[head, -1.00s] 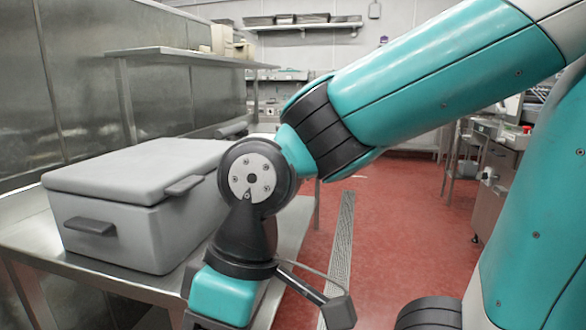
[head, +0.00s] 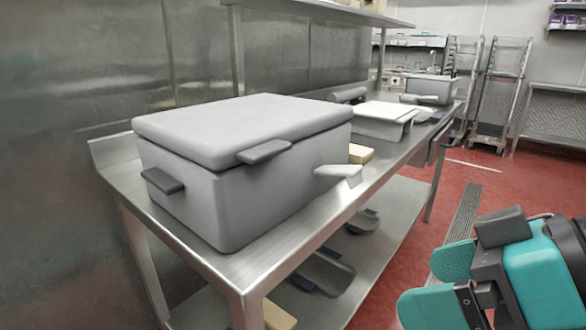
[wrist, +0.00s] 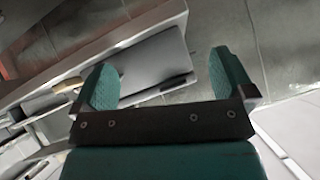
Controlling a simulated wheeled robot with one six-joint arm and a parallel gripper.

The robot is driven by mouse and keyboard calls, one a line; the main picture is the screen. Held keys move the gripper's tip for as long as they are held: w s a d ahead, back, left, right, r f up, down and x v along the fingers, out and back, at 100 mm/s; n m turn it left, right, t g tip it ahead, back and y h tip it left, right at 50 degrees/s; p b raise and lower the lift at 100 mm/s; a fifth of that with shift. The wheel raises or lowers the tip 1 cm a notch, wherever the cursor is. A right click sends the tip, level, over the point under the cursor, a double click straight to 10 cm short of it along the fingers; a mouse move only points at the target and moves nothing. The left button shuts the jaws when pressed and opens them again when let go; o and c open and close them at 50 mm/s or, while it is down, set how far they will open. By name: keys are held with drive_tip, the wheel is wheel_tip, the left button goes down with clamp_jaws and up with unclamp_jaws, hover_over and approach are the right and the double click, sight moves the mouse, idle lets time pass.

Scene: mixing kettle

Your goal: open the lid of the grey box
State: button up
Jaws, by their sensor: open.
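The grey box (head: 238,200) stands on the near end of the steel table. Its lid (head: 250,125) lies flat and closed on top. A dark lid handle (head: 264,152) sticks out from the lid's front edge, and a dark side handle (head: 162,181) is on the box wall. My gripper (head: 425,285) is at the lower right in the head view, away from the box and to the right of the table. Its two teal fingers are spread with nothing between them, as the wrist view (wrist: 160,85) also shows.
The steel table (head: 275,265) runs to the back, with a white-lidded container (head: 383,112) and another box (head: 430,88) farther along. A lower shelf (head: 385,225) holds dark scoops (head: 325,270). An upper shelf (head: 320,10) hangs above the table's rear.

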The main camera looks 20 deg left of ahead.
drive_tip(key=w+a+r+n+t+y+b, duration=0.2)
drive_tip(key=a+r+y, duration=0.1)
drive_tip(key=a+y, duration=0.1)
drive_tip(key=t+y+p, duration=0.2)
drive_tip(key=y+p, duration=0.1)
drive_tip(key=p, duration=0.2)
approach(274, 152)
drive_tip(key=x, duration=1)
drive_tip(key=shift+f, duration=0.2)
drive_tip(key=shift+c, duration=0.2)
drive_tip(key=c, duration=1.1)
drive_tip(key=shift+o, duration=0.2)
drive_tip(key=shift+r, duration=0.15)
